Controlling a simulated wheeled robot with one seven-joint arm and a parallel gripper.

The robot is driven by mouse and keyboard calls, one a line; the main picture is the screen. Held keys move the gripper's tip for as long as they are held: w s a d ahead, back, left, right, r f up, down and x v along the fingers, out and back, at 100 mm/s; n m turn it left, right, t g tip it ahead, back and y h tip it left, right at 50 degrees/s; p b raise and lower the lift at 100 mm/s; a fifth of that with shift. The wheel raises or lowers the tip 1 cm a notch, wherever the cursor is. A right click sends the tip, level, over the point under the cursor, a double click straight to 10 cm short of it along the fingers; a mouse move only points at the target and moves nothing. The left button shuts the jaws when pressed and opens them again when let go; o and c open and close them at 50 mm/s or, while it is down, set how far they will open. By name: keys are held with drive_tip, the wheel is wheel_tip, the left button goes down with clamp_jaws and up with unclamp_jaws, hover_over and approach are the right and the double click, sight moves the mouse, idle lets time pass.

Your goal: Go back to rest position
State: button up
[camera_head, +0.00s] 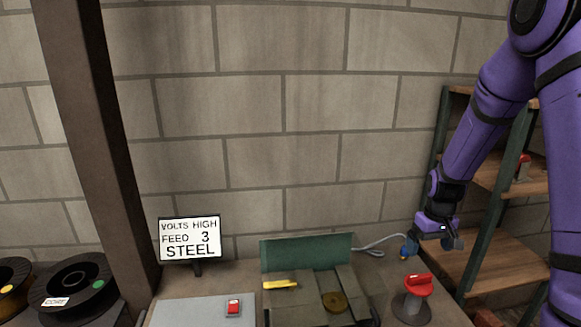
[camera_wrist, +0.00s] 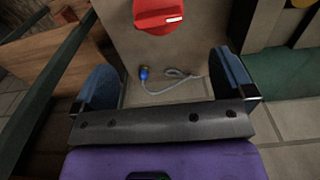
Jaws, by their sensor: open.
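My gripper (camera_head: 432,245) is at the right in the head view, on my purple arm, above the bench near the shelf. In the wrist view my gripper (camera_wrist: 163,88) is open, with its two blue fingers wide apart and nothing between them but the bench surface, a blue plug (camera_wrist: 144,73) and its grey cable below. The red knob (camera_head: 418,286) stands on a dark base on the bench, below and in front of my gripper. The red knob also shows at the top of the wrist view (camera_wrist: 158,14), beyond the fingers and apart from them.
A green-backed machine (camera_head: 307,252) with a yellow lever (camera_head: 281,284) sits mid-bench. A sign (camera_head: 190,239) reads "VOLTS HIGH FEED 3 STEEL". A red switch (camera_head: 233,307) is on a grey panel. A wooden shelf (camera_head: 480,262) stands close to my arm. Black spools (camera_head: 70,287) are at left.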

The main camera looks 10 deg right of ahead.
drive_tip(key=s+a+r+t, duration=0.1)
drive_tip(key=s+a+r, duration=0.3)
drive_tip(key=r, duration=0.5)
drive_tip(key=s+a+r+t, duration=0.25)
drive_tip(key=s+r, duration=0.25)
drive_tip(key=r, duration=0.5)
drive_tip(key=s+a+r+t, duration=0.1)
drive_tip(key=s+a+r, duration=0.2)
drive_tip(key=s, duration=0.5)
drive_tip(key=s+a+r, duration=0.3)
drive_tip(key=s+r, duration=0.3)
drive_tip(key=s, duration=0.3)
drive_tip(key=shift+a+t, duration=0.15)
drive_tip(key=shift+t, duration=0.2)
drive_tip(key=shift+s+r, duration=0.1)
